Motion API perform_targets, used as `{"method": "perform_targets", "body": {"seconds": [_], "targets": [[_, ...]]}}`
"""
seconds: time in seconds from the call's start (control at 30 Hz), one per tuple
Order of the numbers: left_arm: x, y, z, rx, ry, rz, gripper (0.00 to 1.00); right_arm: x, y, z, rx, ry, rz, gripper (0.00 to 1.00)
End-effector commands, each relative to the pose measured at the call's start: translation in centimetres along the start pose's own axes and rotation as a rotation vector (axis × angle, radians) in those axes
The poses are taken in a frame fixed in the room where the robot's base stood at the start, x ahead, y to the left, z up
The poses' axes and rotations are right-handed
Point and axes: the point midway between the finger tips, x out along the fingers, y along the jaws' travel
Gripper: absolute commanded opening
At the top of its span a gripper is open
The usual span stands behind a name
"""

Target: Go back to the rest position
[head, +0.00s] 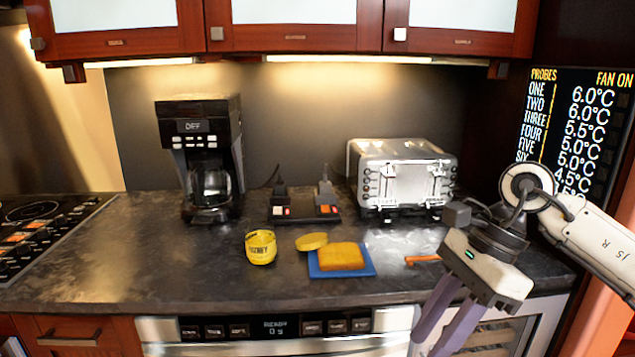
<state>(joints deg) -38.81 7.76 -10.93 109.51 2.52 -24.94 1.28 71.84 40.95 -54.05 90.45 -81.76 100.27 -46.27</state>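My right gripper (432,343) hangs at the lower right, in front of the counter's front edge, pointing down and to the left. Its two purple fingers are apart, with nothing between them. My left gripper is not in view. The dark stone counter (130,265) runs across the view. The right gripper is apart from all of these.
A coffee maker (205,130), a power strip (304,212) and a silver toaster (400,165) stand along the back. An orange-handled tool (421,259) lies near the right gripper. A drawer-type microwave (275,347) sits under the counter. A cooktop (40,225) is at left.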

Motion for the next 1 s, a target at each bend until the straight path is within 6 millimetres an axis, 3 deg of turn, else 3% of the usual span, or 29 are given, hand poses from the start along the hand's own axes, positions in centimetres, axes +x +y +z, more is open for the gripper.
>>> {"method": "perform_targets", "body": {"seconds": [0.1, 0.27, 0.4, 0.5, 0.57, 0.67, 0.77, 0.9, 0.93, 1.0], "targets": [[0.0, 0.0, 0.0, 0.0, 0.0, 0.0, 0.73, 3.6, 1.0, 3.8, 0.034, -0.182, 0.058, 0.32], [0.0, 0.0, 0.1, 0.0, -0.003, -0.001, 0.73, 7.5, 3.1, 11.2, 0.188, -0.566, 0.188, 0.32], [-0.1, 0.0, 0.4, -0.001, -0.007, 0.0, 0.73, 7.7, 3.8, 16.9, 0.471, -0.978, 0.348, 0.32], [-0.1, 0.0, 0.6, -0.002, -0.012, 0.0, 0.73, 6.8, 2.6, 18.3, 0.74, -1.248, 0.471, 0.32], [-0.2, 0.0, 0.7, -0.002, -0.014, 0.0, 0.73, 6.4, 1.4, 17.9, 0.924, -1.398, 0.545, 0.32], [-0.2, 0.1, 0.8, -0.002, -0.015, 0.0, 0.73, 6.8, -1.1, 15.1, 1.267, -1.624, 0.668, 0.32], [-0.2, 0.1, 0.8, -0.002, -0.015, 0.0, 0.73, 9.2, -3.1, 10.1, 1.652, -1.813, 0.781, 0.32], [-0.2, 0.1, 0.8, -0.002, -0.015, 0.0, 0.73, 15.5, -3.2, 1.4, 2.21, -1.995, 0.899, 0.32], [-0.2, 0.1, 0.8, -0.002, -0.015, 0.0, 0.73, 16.9, -2.7, -0.3, -2.223, 1.936, -0.877, 0.32], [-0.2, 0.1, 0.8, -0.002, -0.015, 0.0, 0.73, 20.5, -1.0, -4.0, -2.142, 1.718, -0.789, 0.32]]}}
